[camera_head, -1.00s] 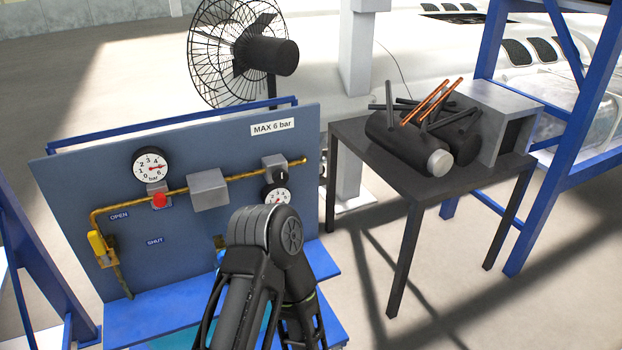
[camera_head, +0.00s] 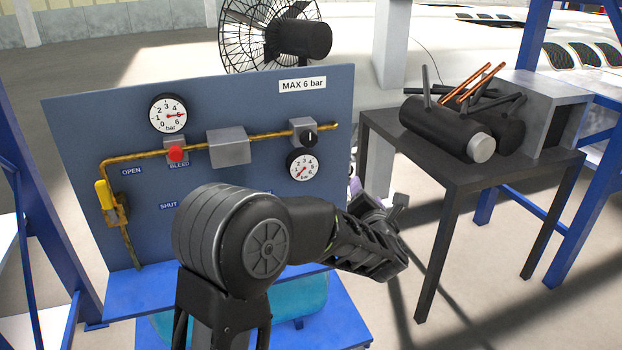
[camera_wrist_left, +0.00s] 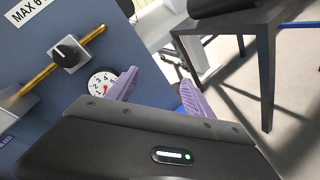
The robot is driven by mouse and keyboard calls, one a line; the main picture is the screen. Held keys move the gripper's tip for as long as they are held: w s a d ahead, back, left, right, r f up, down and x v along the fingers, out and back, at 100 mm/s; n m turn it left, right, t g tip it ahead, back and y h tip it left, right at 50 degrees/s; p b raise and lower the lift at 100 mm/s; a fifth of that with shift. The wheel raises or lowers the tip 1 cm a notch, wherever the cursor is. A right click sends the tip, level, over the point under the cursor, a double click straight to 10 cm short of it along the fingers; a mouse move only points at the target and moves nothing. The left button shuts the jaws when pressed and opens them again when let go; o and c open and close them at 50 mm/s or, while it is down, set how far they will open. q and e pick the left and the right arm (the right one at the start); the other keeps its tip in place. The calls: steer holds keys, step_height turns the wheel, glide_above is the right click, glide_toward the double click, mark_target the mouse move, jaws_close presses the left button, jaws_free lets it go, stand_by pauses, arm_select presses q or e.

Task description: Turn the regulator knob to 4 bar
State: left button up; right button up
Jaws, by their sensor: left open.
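The regulator knob (camera_head: 309,136) is black with a pale mark, on a grey block at the right end of the brass pipe. It also shows in the left wrist view (camera_wrist_left: 67,52). A small gauge (camera_head: 302,166) just below has its red needle at the low, lower-left end of the scale. My left gripper (camera_head: 377,200) is to the right of and below the knob, beyond the panel's right edge, and touches nothing I can see. Its purple fingers stand apart and empty in the left wrist view (camera_wrist_left: 158,82). My right gripper is not in view.
The panel also carries a larger gauge (camera_head: 169,114), a red bleed button (camera_head: 177,154) and a yellow valve handle (camera_head: 104,194). A dark table (camera_head: 455,165) with cylinders and rods stands to the right. Free floor lies between table and panel.

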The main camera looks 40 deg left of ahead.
arm_select(q)
steer(key=s+a+r+n+y+b, duration=0.25)
steer(key=a+r+n, duration=0.2)
steer(key=n, duration=0.25)
steer(key=n+g+y, duration=0.3)
steer(key=n, duration=0.6)
glide_toward(310, 139)
steer(key=shift+b+x, duration=0.35)
steer(key=shift+x, duration=0.4)
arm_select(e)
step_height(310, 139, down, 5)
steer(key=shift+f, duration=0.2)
arm_select(q)
steer(key=shift+w+a+m, duration=0.1)
steer(key=shift+a+m, duration=0.05)
steer(key=shift+m, duration=0.15)
steer(key=x, duration=0.7)
steer(key=shift+w+a, duration=0.15)
steer(key=shift+a, duration=0.05)
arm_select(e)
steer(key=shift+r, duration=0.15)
arm_select(q)
jaws_close()
